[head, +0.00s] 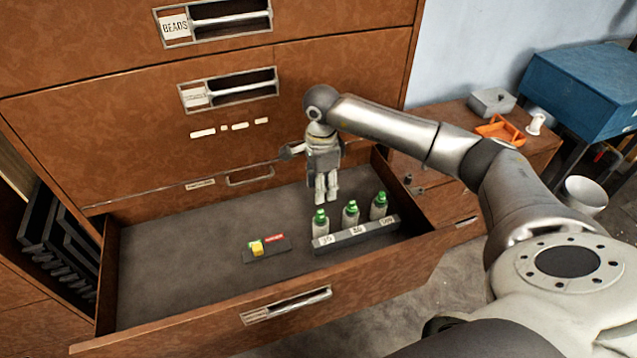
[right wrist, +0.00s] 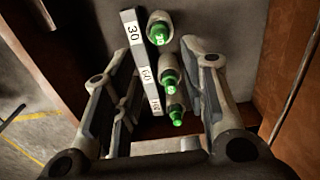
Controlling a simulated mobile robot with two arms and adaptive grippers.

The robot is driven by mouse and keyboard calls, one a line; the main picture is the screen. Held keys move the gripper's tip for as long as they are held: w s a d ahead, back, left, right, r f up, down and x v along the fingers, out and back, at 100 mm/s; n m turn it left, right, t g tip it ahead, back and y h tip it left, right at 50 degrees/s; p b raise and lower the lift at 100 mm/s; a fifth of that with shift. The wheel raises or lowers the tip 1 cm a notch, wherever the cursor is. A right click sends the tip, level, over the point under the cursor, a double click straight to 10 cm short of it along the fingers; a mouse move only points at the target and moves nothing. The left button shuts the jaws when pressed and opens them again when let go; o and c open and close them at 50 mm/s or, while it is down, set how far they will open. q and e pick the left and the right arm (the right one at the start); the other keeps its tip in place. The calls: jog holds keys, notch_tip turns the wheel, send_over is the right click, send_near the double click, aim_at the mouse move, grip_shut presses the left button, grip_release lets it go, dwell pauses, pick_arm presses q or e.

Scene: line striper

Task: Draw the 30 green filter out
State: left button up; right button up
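Three pale bottles with green caps stand in a row in the open drawer, behind a dark strip with white labels (head: 355,233). The label 30 (right wrist: 132,33) is at the near left end of the strip, with 60 and 100 further along. The 30 green filter (head: 320,224) is the leftmost bottle in the head view; it also shows at the top of the right wrist view (right wrist: 158,32). My right gripper (head: 326,198) points down above and behind the row. In the right wrist view its fingers (right wrist: 158,75) are apart, with nothing held between them. My left gripper is out of view.
The drawer (head: 190,235) has a bare grey floor on its left. The cabinet front rises behind, and the drawer's right wall (head: 395,190) is close to the row.

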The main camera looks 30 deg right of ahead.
aim_at(321, 212)
notch_tip(321, 212, down, 8)
jog(key=b, duration=0.5)
jog(key=shift+f, duration=0.1)
jog(key=shift+f+b, duration=0.55)
jog(key=shift+f, duration=0.05)
jog(key=shift+r, duration=0.1)
grip_shut()
jog(key=shift+r, duration=0.65)
dwell(0.4)
